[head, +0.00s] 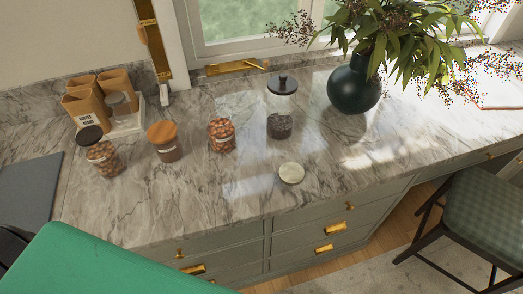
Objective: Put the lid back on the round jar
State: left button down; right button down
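A rounded glass jar (221,137) filled with brown nut-like pieces stands upright on the marble counter, and I see no lid on it. A pale round disc (291,173), which looks like a lid, lies flat near the counter's front edge, to the right of and nearer than that jar. The disc touches no jar. A tall clear jar (279,125) with dark contents stands behind the disc, with a dark knobbed lid (283,84) at its top. Neither of my grippers is recognisable in the head view.
A jar with a wooden lid (162,132) and a nut jar with a dark lid (90,135) stand left. Behind them is a tray (126,127) with wooden containers (84,108). A dark vase (354,86) with branches stands back right. The counter right of the disc is clear.

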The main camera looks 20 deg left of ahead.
aim_at(221, 129)
jog(key=k+j+z, duration=0.15)
jog(key=j+z, duration=0.25)
jog(key=k+j+z, duration=0.15)
jog(key=z, duration=0.25)
jog(key=k+j+z, duration=0.25)
jog(key=z, duration=0.2)
